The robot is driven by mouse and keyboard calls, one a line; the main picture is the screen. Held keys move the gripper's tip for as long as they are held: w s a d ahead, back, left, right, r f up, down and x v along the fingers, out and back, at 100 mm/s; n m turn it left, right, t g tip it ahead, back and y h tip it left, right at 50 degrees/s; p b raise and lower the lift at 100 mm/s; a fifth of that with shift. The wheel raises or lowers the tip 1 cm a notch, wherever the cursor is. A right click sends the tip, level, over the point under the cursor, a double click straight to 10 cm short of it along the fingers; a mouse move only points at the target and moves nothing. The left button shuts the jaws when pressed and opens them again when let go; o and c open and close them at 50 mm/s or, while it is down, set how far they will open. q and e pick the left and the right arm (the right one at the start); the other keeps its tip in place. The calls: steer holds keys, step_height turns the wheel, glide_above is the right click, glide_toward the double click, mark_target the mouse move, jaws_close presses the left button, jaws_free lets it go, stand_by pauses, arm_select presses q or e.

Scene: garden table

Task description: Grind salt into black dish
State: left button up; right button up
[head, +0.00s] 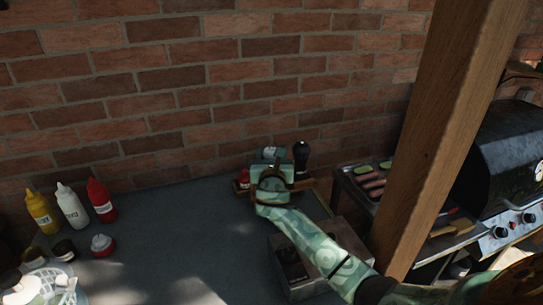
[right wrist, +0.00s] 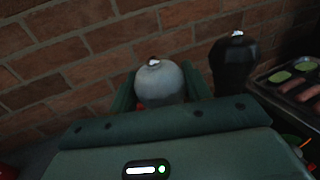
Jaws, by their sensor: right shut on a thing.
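My right gripper (head: 272,172) is at the back of the table, by the brick wall. In the right wrist view it is shut on a pale grey, round-topped grinder (right wrist: 160,82) with a small metal knob, which looks like the salt grinder. The grinder stands roughly upright between the green fingers; its lower part is hidden by my gripper. A black grinder (head: 301,160) stands just right of my gripper and also shows in the right wrist view (right wrist: 234,62). I cannot make out the black dish for certain.
A wooden crate (head: 300,289) stands near my right forearm. A wooden post (head: 440,130) and a grill (head: 510,160) are at right. Yellow (head: 41,213), white (head: 72,207) and red (head: 101,200) bottles stand left. The table's middle is clear.

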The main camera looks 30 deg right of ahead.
steer(key=n+y+p, duration=0.1)
steer(key=n+t+y+p, duration=0.1)
steer(key=shift+r+y+p, duration=0.2)
steer(key=shift+y+p, duration=0.1)
steer(key=shift+y, duration=0.1)
steer(key=shift+d+f+n+t+y, duration=0.1)
steer(key=shift+n+t+y, duration=0.5)
steer(key=shift+n+y, duration=0.45)
steer(key=n+y, duration=0.1)
steer(key=y, duration=0.1)
steer(key=n+y, duration=0.1)
steer(key=shift+f+t+y, duration=0.2)
steer(key=shift+t+y, duration=0.1)
steer(key=shift+y, duration=0.05)
steer(key=n+y+b, duration=0.1)
steer(key=y+b, duration=0.1)
steer(key=shift+y, duration=0.3)
steer(key=shift+r+n+y+b, duration=0.1)
steer(key=shift+n+y+b, duration=0.4)
steer(key=shift+n+y, duration=0.1)
steer(key=o, duration=1)
steer(key=shift+c, duration=0.2)
